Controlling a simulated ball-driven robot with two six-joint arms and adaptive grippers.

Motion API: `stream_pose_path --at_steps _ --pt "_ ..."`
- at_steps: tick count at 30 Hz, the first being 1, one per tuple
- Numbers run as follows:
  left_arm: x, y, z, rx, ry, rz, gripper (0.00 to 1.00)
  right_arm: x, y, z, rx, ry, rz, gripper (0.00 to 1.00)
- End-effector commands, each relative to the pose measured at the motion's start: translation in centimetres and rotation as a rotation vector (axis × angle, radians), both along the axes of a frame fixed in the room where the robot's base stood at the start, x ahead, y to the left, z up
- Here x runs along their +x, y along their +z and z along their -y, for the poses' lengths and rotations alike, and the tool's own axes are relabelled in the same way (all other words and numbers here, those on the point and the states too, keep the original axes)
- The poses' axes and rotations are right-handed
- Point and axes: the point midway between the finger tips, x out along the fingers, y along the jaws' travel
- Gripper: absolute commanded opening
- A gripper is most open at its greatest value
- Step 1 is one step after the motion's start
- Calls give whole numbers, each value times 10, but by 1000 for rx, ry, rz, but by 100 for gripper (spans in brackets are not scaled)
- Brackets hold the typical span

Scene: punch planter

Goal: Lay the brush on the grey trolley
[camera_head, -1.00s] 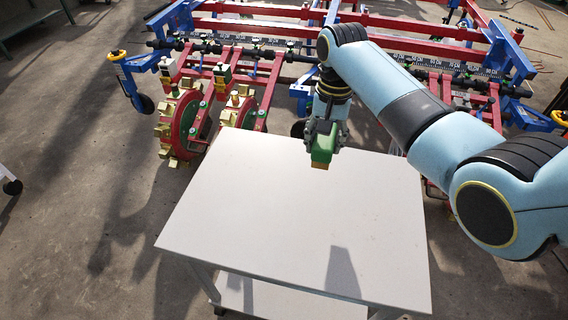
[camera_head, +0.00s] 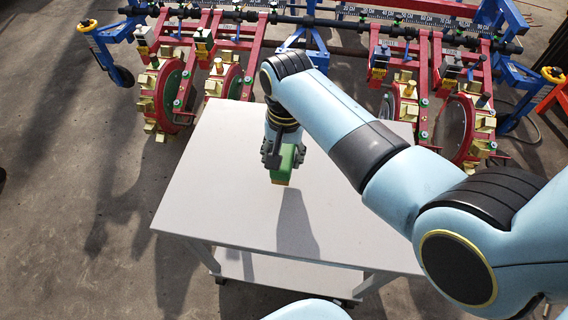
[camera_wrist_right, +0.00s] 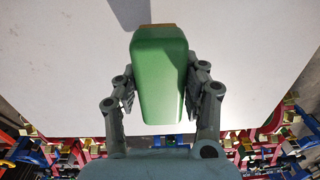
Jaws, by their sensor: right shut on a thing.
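The brush (camera_head: 284,164) is a green block with a thin tan edge at its lower end. My right gripper (camera_head: 279,158) is shut on it and holds it over the far part of the grey trolley (camera_head: 200,205). The brush also shows in the right wrist view (camera_wrist_right: 160,75), between the two fingers of the gripper (camera_wrist_right: 160,95), with the pale trolley top (camera_wrist_right: 60,70) behind it. A shadow lies on the top in front of the brush, and the brush appears to be above the surface. My left gripper is not in view.
The trolley top is otherwise bare, with a lower shelf (camera_head: 285,270) beneath. The planter's red and blue frame (camera_head: 330,22) and its punch wheels (camera_head: 168,95) stand just behind the trolley. Open concrete floor (camera_head: 70,220) lies to the left.

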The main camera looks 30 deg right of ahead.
Motion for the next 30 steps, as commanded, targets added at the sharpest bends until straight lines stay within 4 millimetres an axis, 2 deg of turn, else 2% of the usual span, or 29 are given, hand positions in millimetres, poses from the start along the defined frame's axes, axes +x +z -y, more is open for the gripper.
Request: stream_pose_path --at_steps 3,6,18,19,21,24,30 --pt "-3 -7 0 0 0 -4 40 -1 -22 0 -1 0 -4 12" --pt "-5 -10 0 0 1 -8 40 -1 -34 1 0 0 -2 12" --pt "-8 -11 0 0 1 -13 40 0 -39 1 1 -1 -1 12" --pt "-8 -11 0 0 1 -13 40 0 -39 1 1 -1 -1 45" --pt "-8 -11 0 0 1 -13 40 0 -38 1 1 -1 -1 54" --pt "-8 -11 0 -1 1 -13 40 0 -38 1 0 -1 -1 66" --pt "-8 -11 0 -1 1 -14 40 -1 -38 1 0 -1 -1 66"
